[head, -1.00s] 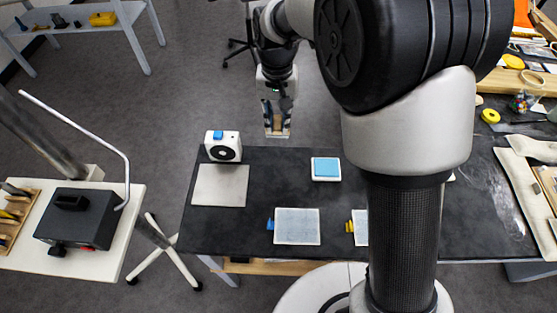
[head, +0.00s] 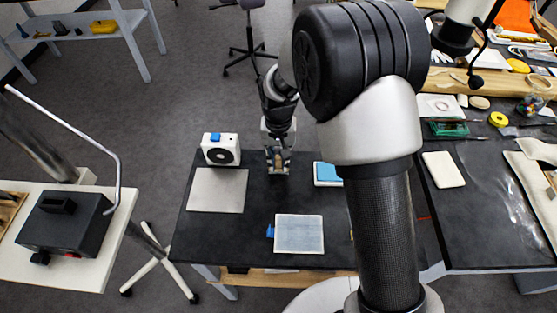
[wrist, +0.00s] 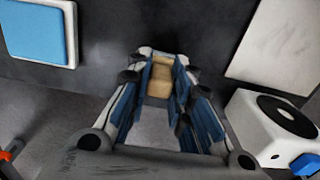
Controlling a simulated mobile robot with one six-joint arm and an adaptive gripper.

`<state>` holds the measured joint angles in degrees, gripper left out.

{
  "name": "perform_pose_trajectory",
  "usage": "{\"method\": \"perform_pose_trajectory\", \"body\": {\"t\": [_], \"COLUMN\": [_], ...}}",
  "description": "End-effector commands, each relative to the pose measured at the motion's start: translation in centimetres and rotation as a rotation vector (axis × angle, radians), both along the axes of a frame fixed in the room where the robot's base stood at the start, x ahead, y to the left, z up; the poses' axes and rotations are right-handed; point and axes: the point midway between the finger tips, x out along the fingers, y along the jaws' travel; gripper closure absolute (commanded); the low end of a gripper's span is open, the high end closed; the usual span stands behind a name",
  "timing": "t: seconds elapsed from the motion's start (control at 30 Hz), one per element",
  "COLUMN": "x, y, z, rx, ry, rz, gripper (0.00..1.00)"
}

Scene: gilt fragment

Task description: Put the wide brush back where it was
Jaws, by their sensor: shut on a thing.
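My gripper (head: 278,168) is over the far edge of the dark table, between the white fan unit and the blue-topped pad. It is shut on a tan, flat-sided piece, which I take to be the wide brush (wrist: 160,78). This piece sits between the blue-lined fingers in the wrist view; its bristles cannot be made out. Whether it touches the table cannot be told. A wooden rack (head: 10,212) is cut off at the left edge of the head view.
On the dark table (head: 250,245) are the white fan unit (head: 221,150), a bare grey plate (head: 217,190), a blue-topped pad (head: 328,174) and a pale panel (head: 299,234). A black box (head: 65,222) stands on the left side table. My arm hides part of the table.

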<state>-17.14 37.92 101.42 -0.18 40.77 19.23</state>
Motion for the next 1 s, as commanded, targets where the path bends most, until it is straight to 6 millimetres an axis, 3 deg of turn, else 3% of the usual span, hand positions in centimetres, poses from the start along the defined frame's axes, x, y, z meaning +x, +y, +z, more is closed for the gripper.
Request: {"method": "perform_pose_trajectory", "body": {"t": [0.3,0.33,0.6,1.0], "x": [0.04,0.04,0.04,0.09], "y": [0.01,0.01,0.02,0.03], "z": [-0.23,-0.14,-0.09,0.63], "rx": [0.000,0.000,0.000,0.001], "ry": [-0.001,-0.001,-0.001,-0.003], "rz": [0.000,0.000,0.000,0.000], "gripper": [0.99,0.78,0.60,0.60]}}
